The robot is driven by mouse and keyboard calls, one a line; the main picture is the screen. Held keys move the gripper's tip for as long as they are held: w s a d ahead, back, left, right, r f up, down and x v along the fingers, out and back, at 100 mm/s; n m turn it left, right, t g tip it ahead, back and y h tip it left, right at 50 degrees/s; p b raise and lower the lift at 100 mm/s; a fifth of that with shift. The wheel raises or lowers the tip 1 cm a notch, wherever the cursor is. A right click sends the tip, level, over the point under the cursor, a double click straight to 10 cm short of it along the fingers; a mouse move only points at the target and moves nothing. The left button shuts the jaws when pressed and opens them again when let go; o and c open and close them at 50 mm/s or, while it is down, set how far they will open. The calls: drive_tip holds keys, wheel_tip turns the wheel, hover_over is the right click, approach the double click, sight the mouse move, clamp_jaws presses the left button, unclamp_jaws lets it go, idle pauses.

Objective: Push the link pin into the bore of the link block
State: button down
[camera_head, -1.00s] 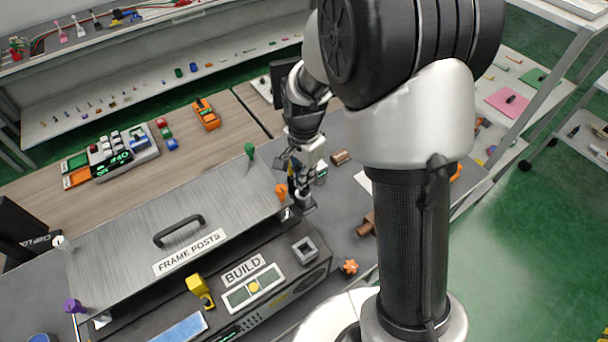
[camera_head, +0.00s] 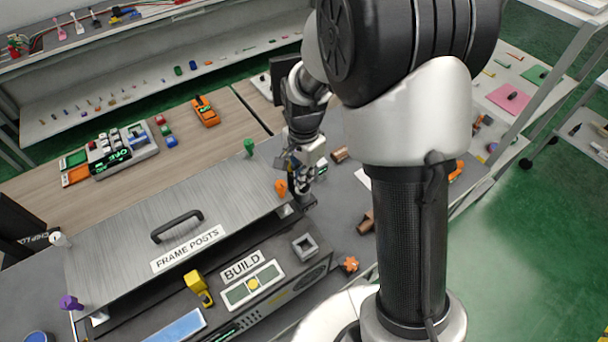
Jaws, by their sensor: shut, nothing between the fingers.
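My gripper (camera_head: 303,190) points down at the right end of the long grey fixture, just right of an orange post (camera_head: 280,187). Its fingers are small and dark here, and they look shut with nothing held. A dark piece (camera_head: 306,201) shows at the fingertips; I cannot tell whether they touch it. I cannot make out the link pin or its bore for certain; they may be hidden by the gripper or too small. A grey square block with an opening (camera_head: 305,246) stands on the front panel below the gripper, but I cannot tell whether it is the link block.
The plate marked FRAME POSTS (camera_head: 120,240) has a black handle (camera_head: 177,227) and a green post (camera_head: 249,147) near its back edge. Brown pieces (camera_head: 340,155) lie right of the gripper. An orange star knob (camera_head: 351,264) is at the front right.

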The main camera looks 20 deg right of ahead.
drive_tip(key=shift+s+f, duration=0.1)
drive_tip(key=shift+s, duration=0.05)
wheel_tip(320, 180, up, 4)
drive_tip(key=p, duration=0.3)
wheel_tip(320, 180, up, 12)
idle(0.5)
drive_tip(key=s+f+n+t+b, duration=0.2)
drive_tip(key=s+n+b, duration=0.7)
drive_tip(key=s, duration=1.2)
drive_tip(key=n+t, duration=0.2)
drive_tip(key=n, duration=0.1)
drive_tip(key=shift+f+n+t, duration=0.2)
drive_tip(key=shift+n+t, duration=0.1)
drive_tip(key=shift+n, duration=0.1)
drive_tip(key=c, duration=2.4)
unclamp_jaws()
